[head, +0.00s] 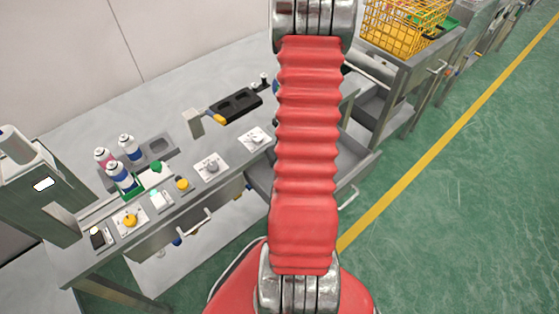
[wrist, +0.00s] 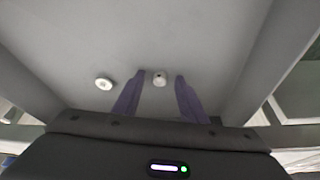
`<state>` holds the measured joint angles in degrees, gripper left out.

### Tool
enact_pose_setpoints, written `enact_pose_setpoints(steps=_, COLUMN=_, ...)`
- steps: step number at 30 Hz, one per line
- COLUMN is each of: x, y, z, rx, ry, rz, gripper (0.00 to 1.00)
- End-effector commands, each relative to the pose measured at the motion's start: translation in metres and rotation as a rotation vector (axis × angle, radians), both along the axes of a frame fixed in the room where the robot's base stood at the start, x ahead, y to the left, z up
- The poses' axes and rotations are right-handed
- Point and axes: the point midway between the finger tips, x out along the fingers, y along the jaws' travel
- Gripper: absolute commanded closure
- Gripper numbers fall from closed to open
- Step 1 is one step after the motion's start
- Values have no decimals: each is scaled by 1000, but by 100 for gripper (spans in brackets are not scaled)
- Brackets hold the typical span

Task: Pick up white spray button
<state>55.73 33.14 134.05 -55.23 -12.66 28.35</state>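In the wrist view, a small white spray button (wrist: 159,79) sits on a grey surface, in line with the gap between my fingers. A second white round piece (wrist: 103,84), wider and flatter with a darker centre, lies to its left, outside the fingers. My gripper (wrist: 160,76) has two purple fingers, spread apart and empty. The button shows between the fingertips with space on either side; I cannot tell its exact depth from them. In the head view, my red arm hides the gripper and both white pieces.
Grey walls (wrist: 280,45) rise at either side of the surface in the wrist view. In the head view, an open drawer (head: 352,160) shows beside my arm. The workbench holds several spray cans (head: 120,176) and a black tray (head: 236,105). A yellow basket (head: 402,25) stands beyond.

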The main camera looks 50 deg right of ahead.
Motion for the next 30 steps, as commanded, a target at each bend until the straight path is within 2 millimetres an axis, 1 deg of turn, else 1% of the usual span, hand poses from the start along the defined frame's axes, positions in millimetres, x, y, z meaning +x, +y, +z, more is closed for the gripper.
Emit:
enact_pose_setpoints(steps=12, x=0, y=0, z=0, rx=0, ry=0, rz=0, gripper=62)
enact_pose_setpoints(steps=28, x=0, y=0, z=0, rx=0, ry=1, rz=0, gripper=100)
enact_pose_setpoints(steps=30, x=0, y=0, z=0, rx=0, ry=1, rz=0, gripper=100)
